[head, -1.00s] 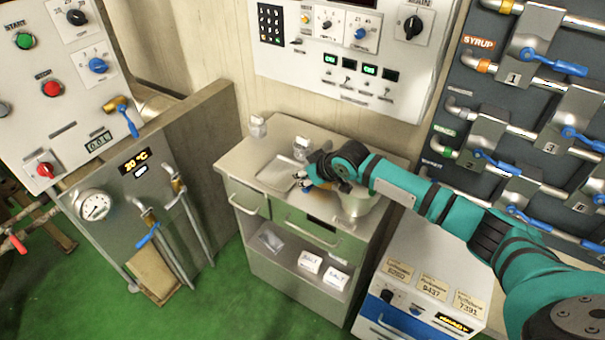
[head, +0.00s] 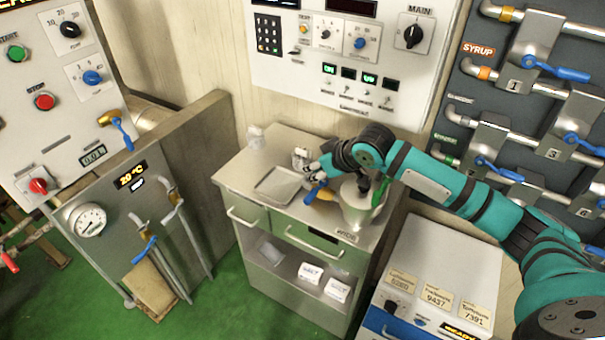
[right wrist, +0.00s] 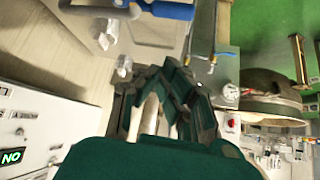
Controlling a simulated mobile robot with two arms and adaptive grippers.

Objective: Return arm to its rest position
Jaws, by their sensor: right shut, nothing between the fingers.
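My right arm, teal with black joints, reaches in from the right in the head view. Its right gripper (head: 319,174) is above the steel cabinet top, between the shallow metal tray (head: 276,189) and the metal pot (head: 361,216). In the right wrist view the dark green fingers (right wrist: 172,92) are close together with nothing held. A small tool with an orange and blue handle (head: 315,193) shows just below the gripper in the head view. I cannot tell whether they touch. A green item (head: 380,194) shows at the pot. My left gripper is not in view.
A grey control panel (head: 345,62) hangs above the cabinet. A pipe rack with blue valve handles (head: 553,68) stands at the right, and a white-topped machine (head: 443,262) is below the arm. A panel with a gauge (head: 91,219) stands left. Green floor is open in front.

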